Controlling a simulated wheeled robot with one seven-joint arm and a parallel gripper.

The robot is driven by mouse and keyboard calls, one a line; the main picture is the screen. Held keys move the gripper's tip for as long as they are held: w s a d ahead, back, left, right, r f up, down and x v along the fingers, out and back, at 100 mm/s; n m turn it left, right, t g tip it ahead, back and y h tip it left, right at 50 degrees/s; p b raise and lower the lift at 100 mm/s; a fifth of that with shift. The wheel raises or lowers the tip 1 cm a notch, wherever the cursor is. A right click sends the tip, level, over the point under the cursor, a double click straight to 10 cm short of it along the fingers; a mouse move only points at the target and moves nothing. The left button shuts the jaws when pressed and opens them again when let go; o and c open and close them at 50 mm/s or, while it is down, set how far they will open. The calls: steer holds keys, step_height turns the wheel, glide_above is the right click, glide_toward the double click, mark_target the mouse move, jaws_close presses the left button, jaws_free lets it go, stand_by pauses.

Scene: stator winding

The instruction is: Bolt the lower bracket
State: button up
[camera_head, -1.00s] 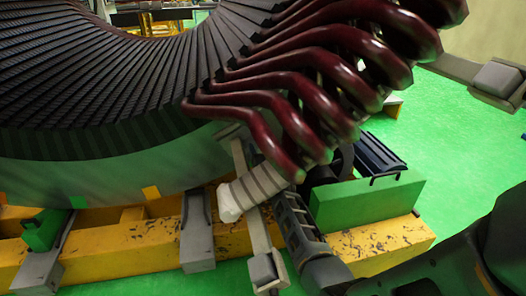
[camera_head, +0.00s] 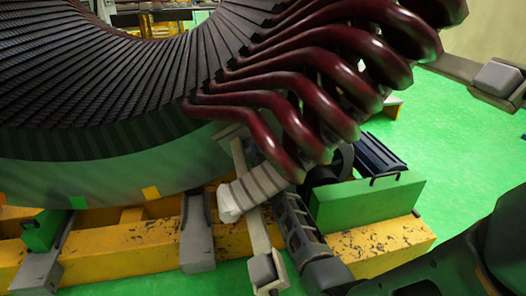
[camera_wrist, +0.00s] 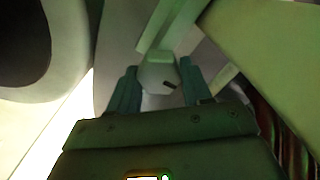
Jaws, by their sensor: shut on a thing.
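The stator's lower bracket (camera_head: 260,237) is a pale grey bar below the dark red coil ends, with a block at its lower end. A pale ribbed piece (camera_head: 252,190) lies across the bar under the lowest coil. My gripper (camera_head: 285,208) reaches up from the lower right, close beside the bar and just under the ribbed piece; its tips are partly hidden. In the wrist view my two fingers (camera_wrist: 157,88) stand on either side of a pale block (camera_wrist: 158,72) with a small dark slot, shut on it. I cannot tell which part this block is. No separate bolt is discernible.
Dark red coil ends (camera_head: 310,75) hang close above my gripper. A green block (camera_head: 370,208) stands to its right on the worn yellow beam (camera_head: 130,248). Another bracket arm (camera_head: 450,66) juts out at upper right. The green floor (camera_head: 465,145) is open at right.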

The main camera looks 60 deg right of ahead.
steer(key=shift+r, duration=0.1)
steer(key=o, duration=1)
steer(key=shift+o, duration=0.2)
steer(key=p+v, duration=0.6)
steer(key=v, duration=0.1)
steer(key=shift+s+a+p, duration=0.25)
steer(key=shift+p, duration=0.1)
